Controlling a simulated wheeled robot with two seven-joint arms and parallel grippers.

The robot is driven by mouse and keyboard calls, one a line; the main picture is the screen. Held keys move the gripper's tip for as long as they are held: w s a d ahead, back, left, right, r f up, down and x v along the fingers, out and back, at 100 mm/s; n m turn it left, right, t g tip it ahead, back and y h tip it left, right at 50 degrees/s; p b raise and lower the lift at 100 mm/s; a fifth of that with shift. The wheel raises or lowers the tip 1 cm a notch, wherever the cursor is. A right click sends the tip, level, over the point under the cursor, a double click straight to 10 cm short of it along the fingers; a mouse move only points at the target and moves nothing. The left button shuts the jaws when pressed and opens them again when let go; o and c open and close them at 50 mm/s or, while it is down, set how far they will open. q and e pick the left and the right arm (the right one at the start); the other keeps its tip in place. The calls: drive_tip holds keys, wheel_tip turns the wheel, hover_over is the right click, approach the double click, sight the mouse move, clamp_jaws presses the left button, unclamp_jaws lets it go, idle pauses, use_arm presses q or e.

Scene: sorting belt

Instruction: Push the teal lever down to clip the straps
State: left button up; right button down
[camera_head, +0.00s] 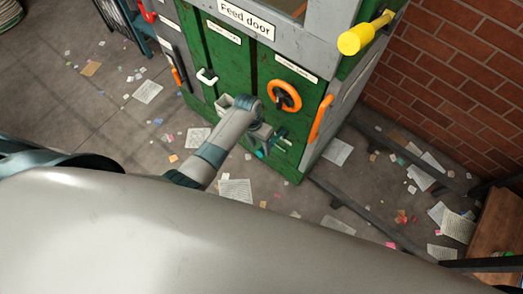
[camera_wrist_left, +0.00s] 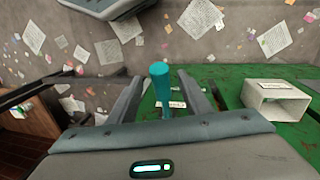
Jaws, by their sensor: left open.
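The teal lever (camera_wrist_left: 161,90) stands out from the green machine front in the wrist view, with its rounded end toward the camera. My left gripper (camera_wrist_left: 160,78) is open, one finger on each side of the lever, with visible gaps. I cannot tell whether any finger touches it. In the head view my left gripper (camera_head: 268,142) is at the lower part of the green machine (camera_head: 232,62), below the orange wheel. A small teal part of the lever (camera_head: 261,153) shows beside it; the rest is hidden. Straps are not clearly visible. My right gripper is not in view.
A hollow grey box (camera_wrist_left: 274,101) juts out right of the lever. Papers litter the floor.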

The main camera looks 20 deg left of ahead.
sight(261, 150)
use_arm(q)
drive_tip(key=shift+s+d+f, duration=0.1)
drive_tip(key=shift+d+f, duration=0.1)
drive_tip(key=shift+f, duration=0.95)
drive_tip(key=shift+d+f, duration=0.2)
drive_tip(key=shift+f, duration=0.9)
clamp_jaws()
